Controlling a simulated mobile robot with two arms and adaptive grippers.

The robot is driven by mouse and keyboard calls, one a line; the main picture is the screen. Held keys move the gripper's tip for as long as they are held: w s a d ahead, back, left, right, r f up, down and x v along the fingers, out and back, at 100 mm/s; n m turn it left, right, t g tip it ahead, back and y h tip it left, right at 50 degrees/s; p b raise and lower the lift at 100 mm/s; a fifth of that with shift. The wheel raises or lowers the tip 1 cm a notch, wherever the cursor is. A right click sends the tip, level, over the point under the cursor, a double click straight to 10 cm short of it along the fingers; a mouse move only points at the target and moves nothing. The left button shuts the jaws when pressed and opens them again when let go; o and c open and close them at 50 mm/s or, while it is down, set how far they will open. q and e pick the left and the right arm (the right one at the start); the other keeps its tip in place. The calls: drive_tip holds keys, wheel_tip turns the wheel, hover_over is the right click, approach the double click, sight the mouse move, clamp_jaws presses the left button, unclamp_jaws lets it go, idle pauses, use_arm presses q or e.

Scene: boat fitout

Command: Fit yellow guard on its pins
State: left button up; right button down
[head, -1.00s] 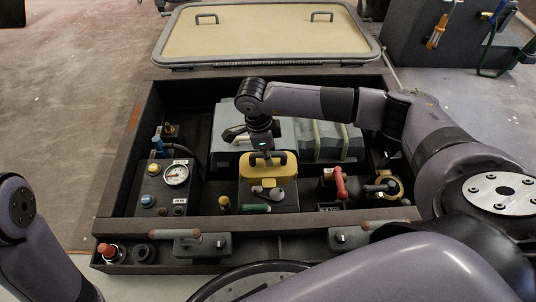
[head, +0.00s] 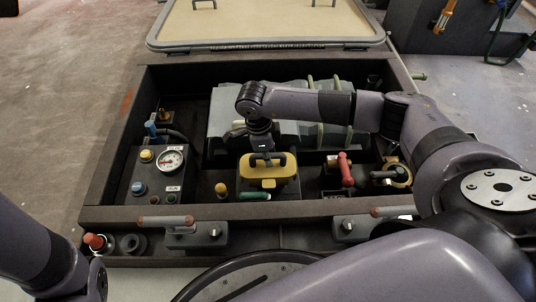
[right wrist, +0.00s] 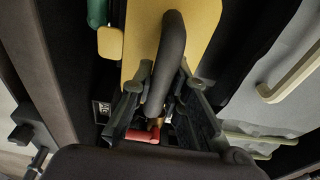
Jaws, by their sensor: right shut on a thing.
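The yellow guard (head: 283,173) is a block-shaped cover with a dark arched handle, over the middle of the open compartment in the head view. My right gripper (head: 263,158) is above it, shut on that handle. The right wrist view shows the dark handle (right wrist: 168,62) between the fingers of my right gripper (right wrist: 166,100) and the yellow guard (right wrist: 143,28) beyond it. The pins are hidden, and I cannot tell whether the guard touches what lies below. My left arm shows at the lower left, but its gripper does not.
A panel with a gauge (head: 171,161) stands left of the guard. A green handle (head: 254,196) is just in front. A red-handled valve (head: 346,170) is to the right, and a grey ribbed casing (head: 228,102) is behind. The dark compartment rim (head: 130,214) surrounds them.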

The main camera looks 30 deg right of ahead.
drive_tip(key=shift+f, duration=0.1)
idle(0.3)
drive_tip(key=shift+f+b, duration=1.65)
drive_tip(key=shift+f, duration=0.75)
drive_tip(key=c, duration=1.5)
unclamp_jaws()
drive_tip(key=shift+r, duration=0.1)
